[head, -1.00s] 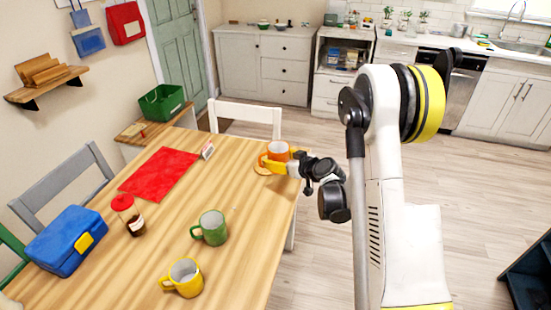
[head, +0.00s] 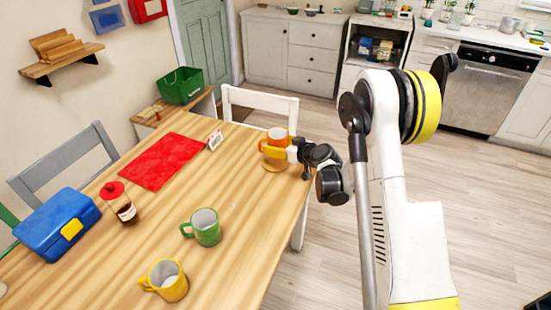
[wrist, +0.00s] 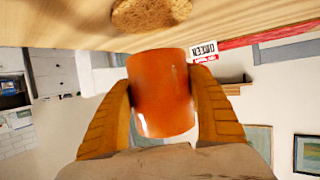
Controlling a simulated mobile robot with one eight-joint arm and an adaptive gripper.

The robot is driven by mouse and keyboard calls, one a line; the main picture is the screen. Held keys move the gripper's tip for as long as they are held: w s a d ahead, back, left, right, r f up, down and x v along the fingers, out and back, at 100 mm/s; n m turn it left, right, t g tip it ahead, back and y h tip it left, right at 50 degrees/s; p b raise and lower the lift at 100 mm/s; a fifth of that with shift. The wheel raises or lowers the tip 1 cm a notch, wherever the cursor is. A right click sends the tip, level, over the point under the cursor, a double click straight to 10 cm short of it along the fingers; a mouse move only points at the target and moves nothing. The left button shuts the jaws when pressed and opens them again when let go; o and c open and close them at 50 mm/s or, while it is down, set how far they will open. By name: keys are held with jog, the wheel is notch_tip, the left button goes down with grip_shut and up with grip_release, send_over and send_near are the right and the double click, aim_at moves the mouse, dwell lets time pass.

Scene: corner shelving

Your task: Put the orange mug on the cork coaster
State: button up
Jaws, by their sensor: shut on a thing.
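The orange mug (head: 277,137) is held upright over the far right part of the wooden table. My gripper (head: 277,152) is shut on it, with a yellow finger on each side of the mug (wrist: 161,92) in the wrist view. The round cork coaster (head: 275,166) lies on the table, showing just below the mug in the head view. In the wrist view, which is upside down, the coaster (wrist: 150,13) is at the top edge with a strip of table between it and the mug. The mug looks apart from the coaster.
A green mug (head: 206,227) and a yellow mug (head: 168,281) stand nearer on the table (head: 235,205). A small sign (head: 214,139), red mat (head: 160,161), red-lidded jar (head: 120,203) and blue lunch box (head: 58,224) lie left. A white chair (head: 259,101) is behind.

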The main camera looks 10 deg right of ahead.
jog(key=shift+w+a+f, duration=0.35)
jog(key=shift+a, duration=0.05)
notch_tip(320, 180, down, 4)
jog(key=shift+f+b, duration=0.1)
jog(key=shift+b, duration=1.15)
jog(key=shift+r, duration=0.2)
jog(key=shift+f, duration=0.15)
jog(key=o, duration=1.4)
